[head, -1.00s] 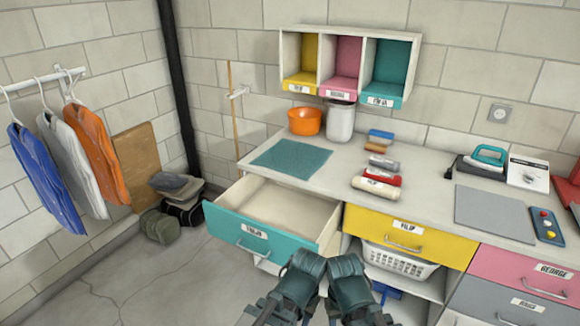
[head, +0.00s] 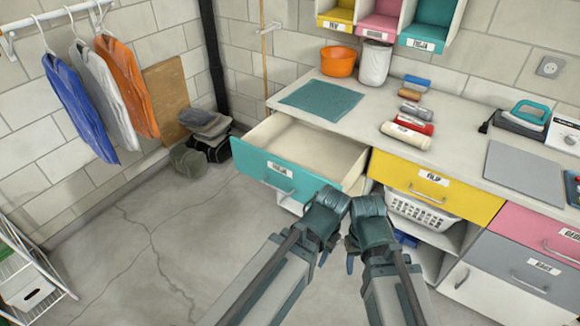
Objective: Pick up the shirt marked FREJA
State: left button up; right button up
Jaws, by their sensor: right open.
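Three shirts hang on a wall rail at the left: a blue shirt (head: 78,105), a white shirt (head: 108,98) and an orange shirt (head: 128,82). No name can be read on them. A teal drawer (head: 250,168) is pulled open and looks empty; its label seems to read FREJA. A teal cubby (head: 432,22) on the wall has a similar label. My left gripper (head: 327,212) and right gripper (head: 369,220) are side by side in front of the drawer's right part, apart from the shirts. The right is open with nothing visible in it; the left's fingers cannot be made out.
The counter holds a flat teal mat or cloth (head: 322,101), an orange bowl (head: 339,61), a white bin (head: 375,64), several rolls and an iron (head: 528,115). A wire rack (head: 30,265) stands at lower left. Floor (head: 150,240) below the shirts is mostly clear.

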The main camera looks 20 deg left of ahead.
aim_at(423, 128)
jog(key=z, duration=0.55)
jog(key=i+j+z, duration=0.15)
jog(key=z, duration=0.45)
jog(key=i+j, duration=0.2)
jog(key=j, duration=0.15)
jog(key=i+j, duration=0.2)
jog(key=j, duration=0.15)
jog(key=i+j, duration=0.2)
jog(key=j, duration=0.15)
